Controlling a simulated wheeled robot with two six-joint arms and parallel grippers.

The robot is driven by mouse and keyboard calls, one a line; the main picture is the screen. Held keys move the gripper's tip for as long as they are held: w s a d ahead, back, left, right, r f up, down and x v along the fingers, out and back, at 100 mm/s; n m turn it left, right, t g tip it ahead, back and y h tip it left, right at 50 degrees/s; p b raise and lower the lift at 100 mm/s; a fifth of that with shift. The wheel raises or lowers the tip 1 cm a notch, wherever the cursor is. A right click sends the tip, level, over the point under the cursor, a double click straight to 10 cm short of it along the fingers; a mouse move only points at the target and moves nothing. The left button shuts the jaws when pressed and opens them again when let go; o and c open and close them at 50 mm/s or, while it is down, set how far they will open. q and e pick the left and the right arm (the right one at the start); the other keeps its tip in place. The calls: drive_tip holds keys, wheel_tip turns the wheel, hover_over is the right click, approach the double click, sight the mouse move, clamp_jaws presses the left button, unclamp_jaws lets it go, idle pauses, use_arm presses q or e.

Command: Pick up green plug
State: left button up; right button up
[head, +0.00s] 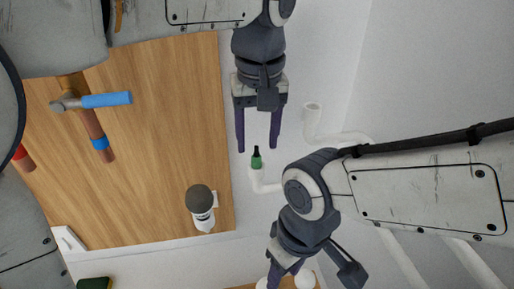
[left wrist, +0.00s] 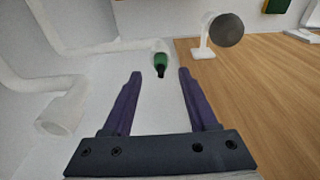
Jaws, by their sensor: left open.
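The green plug (head: 256,161) has a dark tip and sits at the end of a thin white pipe, beside the wooden surface. It also shows in the left wrist view (left wrist: 161,62), ahead of the gap between my fingers. My left gripper (head: 258,148) is open and empty, with its purple fingertips just short of the plug, one to each side. Its fingers also show in the left wrist view (left wrist: 159,73). My right gripper (head: 284,275) is at the bottom of the head view, partly cut off; its jaws are unclear.
A white pipe with an open end (head: 312,118) is right of my left gripper. My right arm lies close to the plug.

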sight(257, 147)
use_arm(q)
drive_tip(key=shift+w+a+f+p, duration=0.1)
drive_tip(key=shift+f+p, duration=0.2)
drive_tip(key=shift+f, duration=1.25)
drive_tip(key=shift+c, duration=0.3)
clamp_jaws()
drive_tip(key=shift+r, duration=0.2)
drive_tip(key=shift+r, duration=0.25)
wheel_tip(257, 147, up, 3)
drive_tip(key=shift+r+b, duration=0.15)
drive_tip(key=shift+b, duration=0.65)
drive_tip(key=s+d+r+b, duration=0.1)
drive_tip(key=s+d+r, duration=0.5)
drive_tip(key=d, duration=0.3)
drive_tip(key=shift+s+d+r, duration=0.3)
drive_tip(key=shift+s+r, duration=0.05)
drive_tip(key=shift+r, duration=0.1)
